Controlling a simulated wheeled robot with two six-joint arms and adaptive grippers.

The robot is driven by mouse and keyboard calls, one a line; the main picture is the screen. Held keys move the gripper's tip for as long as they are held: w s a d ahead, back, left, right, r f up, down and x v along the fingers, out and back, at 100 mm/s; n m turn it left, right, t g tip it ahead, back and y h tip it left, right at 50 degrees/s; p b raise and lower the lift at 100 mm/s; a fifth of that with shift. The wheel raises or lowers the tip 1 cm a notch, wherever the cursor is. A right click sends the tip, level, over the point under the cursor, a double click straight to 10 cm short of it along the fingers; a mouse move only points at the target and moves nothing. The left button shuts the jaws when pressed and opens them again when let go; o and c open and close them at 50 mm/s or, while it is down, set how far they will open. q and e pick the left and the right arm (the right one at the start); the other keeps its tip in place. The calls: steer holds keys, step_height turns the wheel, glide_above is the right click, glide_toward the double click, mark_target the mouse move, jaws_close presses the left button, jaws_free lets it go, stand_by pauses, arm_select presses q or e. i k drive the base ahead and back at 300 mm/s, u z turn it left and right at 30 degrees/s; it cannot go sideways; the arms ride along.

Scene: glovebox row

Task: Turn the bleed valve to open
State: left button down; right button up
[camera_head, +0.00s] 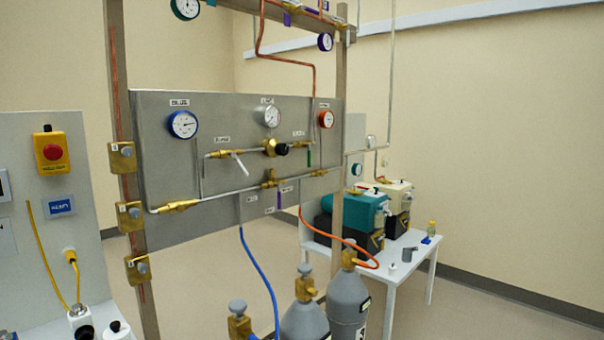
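A steel gas panel (165,218) hangs on an upright frame left of centre. It carries a valve with a white lever (239,164), which slants down to the right across its pipe. A second valve with a green handle (308,156) sits at the right of the same pipe, its handle pointing down. A brass regulator with a black knob (281,149) is between them. Small labels sit above both valves, too blurred to read surely, so I cannot tell which is the bleed valve. Neither of my grippers is in view.
Blue (183,124) and red (326,118) gauges flank the panel. Grey gas cylinders (349,295) stand in front of it, with blue (262,275) and orange (335,238) hoses. A white table (400,268) with pumps stands behind. A red emergency button (52,152) is at left.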

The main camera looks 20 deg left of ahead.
mark_target(232, 154)
steer(key=z, duration=0.15)
steer(key=i, duration=1.1)
steer(key=u, duration=0.4)
